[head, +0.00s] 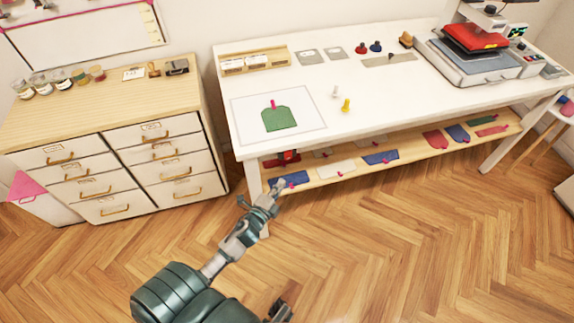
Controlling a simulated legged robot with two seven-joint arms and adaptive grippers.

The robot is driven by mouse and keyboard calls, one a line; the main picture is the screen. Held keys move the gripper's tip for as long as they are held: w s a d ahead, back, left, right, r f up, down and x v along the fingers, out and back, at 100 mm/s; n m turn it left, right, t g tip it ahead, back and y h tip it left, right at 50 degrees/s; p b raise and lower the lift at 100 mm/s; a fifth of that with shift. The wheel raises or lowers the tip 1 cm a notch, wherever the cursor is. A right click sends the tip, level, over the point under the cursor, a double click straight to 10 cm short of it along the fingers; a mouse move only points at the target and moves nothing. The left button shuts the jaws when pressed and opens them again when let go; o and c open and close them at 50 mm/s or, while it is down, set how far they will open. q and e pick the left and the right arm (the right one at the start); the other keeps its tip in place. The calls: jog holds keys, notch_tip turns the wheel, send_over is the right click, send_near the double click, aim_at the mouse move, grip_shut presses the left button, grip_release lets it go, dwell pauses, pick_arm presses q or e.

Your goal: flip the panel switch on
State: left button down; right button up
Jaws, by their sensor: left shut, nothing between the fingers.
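I cannot single out the panel switch. A heat press (480,45) with a red upper plate stands at the right end of the white table, with a small lit green display (518,32) and a control box (531,60) beside it. My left gripper (275,192) is shut and empty, in front of the table's left leg and low shelf, apart from the press. A dark part at the bottom edge may be my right gripper (281,311); its fingers are not clear.
The white table (380,110) holds a mat with a green tag shape (279,118), pegs, stamps and a wooden tray (254,63). Its low shelf (405,152) carries coloured pieces. A drawer cabinet (100,110) stands at left. The wooden floor in front is clear.

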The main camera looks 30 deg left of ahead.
pick_arm(q)
send_near(291, 158)
jog(key=w+d, duration=0.2)
jog(key=w, duration=0.2)
jog(key=shift+w+a+f+b, duration=0.15)
jog(key=shift+w+a+b, duration=0.05)
jog(key=shift+w+a, duration=0.35)
jog(key=shift+w+a+f+b, duration=0.15)
jog(key=shift+w+a+b, duration=0.05)
jog(key=shift+w+a, duration=0.35)
jog(key=shift+a, duration=0.05)
pick_arm(e)
jog(key=r, duration=0.1)
jog(key=w+r, duration=0.1)
jog(key=shift+r, duration=0.35)
pick_arm(q)
jog(key=shift+a+f, duration=0.1)
pick_arm(e)
jog(key=shift+s+a, duration=0.1)
jog(key=shift+r, duration=0.2)
